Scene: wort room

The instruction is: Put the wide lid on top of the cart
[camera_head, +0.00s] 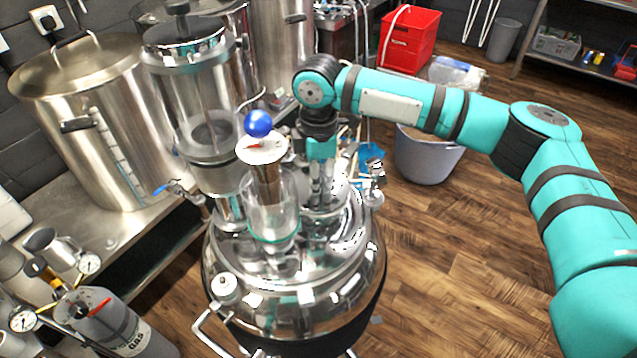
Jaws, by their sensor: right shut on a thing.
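My right gripper (322,185) points down at the middle of the picture, over the right part of a shiny steel vessel (315,310). It is shut on a shiny metal piece, which looks like part of a lid (350,235). Glare and the fingers hide the grip, and I cannot tell whether the piece is lifted or rests on the vessel. A wide steel lid (75,62) with a bar handle sits on the large pot at the left. I cannot pick out the cart for certain. My left gripper is not in view.
A clear glass cylinder (272,215) with a blue ball on top stands just left of my gripper. A tall glass-walled vessel (190,85) stands behind it. The wooden floor at right is clear.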

